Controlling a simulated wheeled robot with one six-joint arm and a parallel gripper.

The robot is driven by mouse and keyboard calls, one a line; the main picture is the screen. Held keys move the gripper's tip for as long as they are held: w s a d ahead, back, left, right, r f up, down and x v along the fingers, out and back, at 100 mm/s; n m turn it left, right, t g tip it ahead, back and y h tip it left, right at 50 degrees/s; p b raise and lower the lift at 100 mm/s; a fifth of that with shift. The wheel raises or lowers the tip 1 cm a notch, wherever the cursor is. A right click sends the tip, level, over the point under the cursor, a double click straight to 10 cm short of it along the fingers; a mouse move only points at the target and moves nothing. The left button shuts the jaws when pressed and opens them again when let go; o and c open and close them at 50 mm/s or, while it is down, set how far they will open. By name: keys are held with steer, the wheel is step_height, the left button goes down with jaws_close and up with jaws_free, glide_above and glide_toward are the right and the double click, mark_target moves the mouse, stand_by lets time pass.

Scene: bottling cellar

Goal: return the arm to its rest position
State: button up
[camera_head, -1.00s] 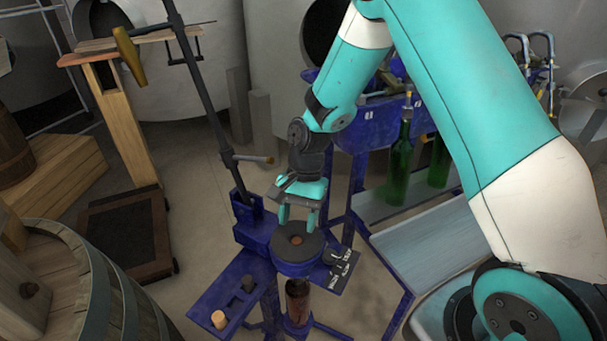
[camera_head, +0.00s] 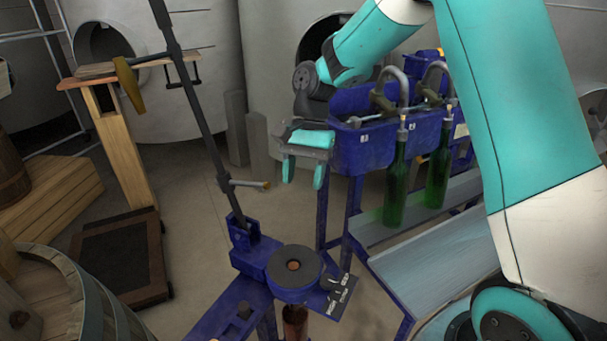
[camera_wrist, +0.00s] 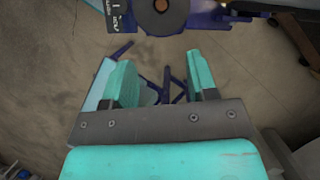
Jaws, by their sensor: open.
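My gripper (camera_head: 304,172) is in the upper middle of the head view, in front of the blue filler trough. Its two teal fingers point down and stand apart, with nothing between them. It hangs above and behind the blue corking stand, clear of its round dark plate (camera_head: 293,266). In the wrist view my gripper (camera_wrist: 162,85) is also empty, with the floor and blue stand legs beyond the fingers. The round plate with its brown centre shows at the top edge there (camera_wrist: 161,12).
The blue filler trough (camera_head: 372,150) with metal spouts stands close to my gripper's right. Two green bottles (camera_head: 396,185) (camera_head: 438,172) stand on the grey shelf below. The stand's long dark lever (camera_head: 195,110) leans at left. A barrel (camera_head: 82,300) fills the lower left corner.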

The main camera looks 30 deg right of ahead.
steer(key=s+a+r+n+t, duration=0.1)
steer(key=s+a+r+n, duration=0.2)
steer(key=s+n, duration=0.2)
steer(key=s+a+r+n+t, duration=0.1)
steer(key=s+a+r+n, duration=0.2)
steer(key=s, duration=0.7)
steer(key=s+a+r+n+t+y, duration=0.1)
steer(key=s+a+r+n, duration=0.2)
steer(key=s+n, duration=0.5)
steer(key=shift+s+a, duration=0.2)
